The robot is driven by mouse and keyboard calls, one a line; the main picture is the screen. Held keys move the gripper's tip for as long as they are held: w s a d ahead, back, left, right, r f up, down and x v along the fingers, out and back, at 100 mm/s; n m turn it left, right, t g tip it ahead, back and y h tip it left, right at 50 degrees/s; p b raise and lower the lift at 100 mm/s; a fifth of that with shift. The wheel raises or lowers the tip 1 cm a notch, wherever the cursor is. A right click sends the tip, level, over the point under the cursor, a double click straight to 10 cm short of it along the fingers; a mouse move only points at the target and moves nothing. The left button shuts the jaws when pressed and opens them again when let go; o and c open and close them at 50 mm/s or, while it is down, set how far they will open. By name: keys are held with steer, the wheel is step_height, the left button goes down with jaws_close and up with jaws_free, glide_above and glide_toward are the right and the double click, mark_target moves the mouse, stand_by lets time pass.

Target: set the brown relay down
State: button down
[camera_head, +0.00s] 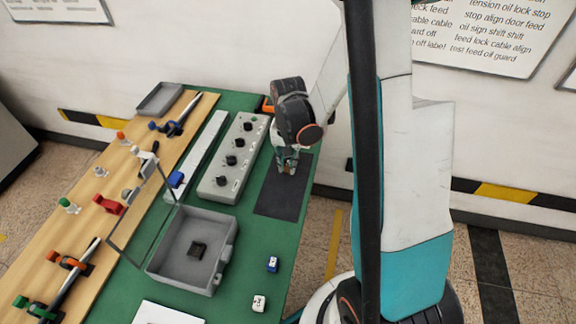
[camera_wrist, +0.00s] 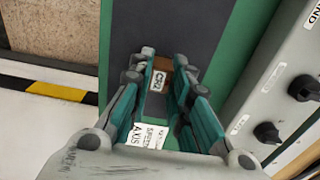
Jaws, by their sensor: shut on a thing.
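The brown relay (camera_wrist: 163,64) is between my gripper's teal fingers in the wrist view, with a white label that seems to read CR2. My gripper (camera_wrist: 164,82) is shut on it. In the head view my gripper (camera_head: 287,168) points down over the far part of a dark mat (camera_head: 280,200) on the green table; the relay is mostly hidden there by the fingers. I cannot tell whether the relay touches the mat. The mat also shows beyond the fingers in the wrist view (camera_wrist: 190,28).
A grey panel with black knobs (camera_head: 222,182) stands just left of the mat. A blue block (camera_head: 272,264) and a white block (camera_head: 258,303) lie nearer. The mat's near part is clear.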

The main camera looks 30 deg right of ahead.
mark_target(288, 163)
steer(key=shift+f, duration=0.4)
steer(key=shift+f, duration=0.15)
steer(key=c, duration=1.5)
jaws_free()
step_height(288, 163, up, 12)
steer(key=p, duration=0.4)
steer(key=shift+r, duration=0.2)
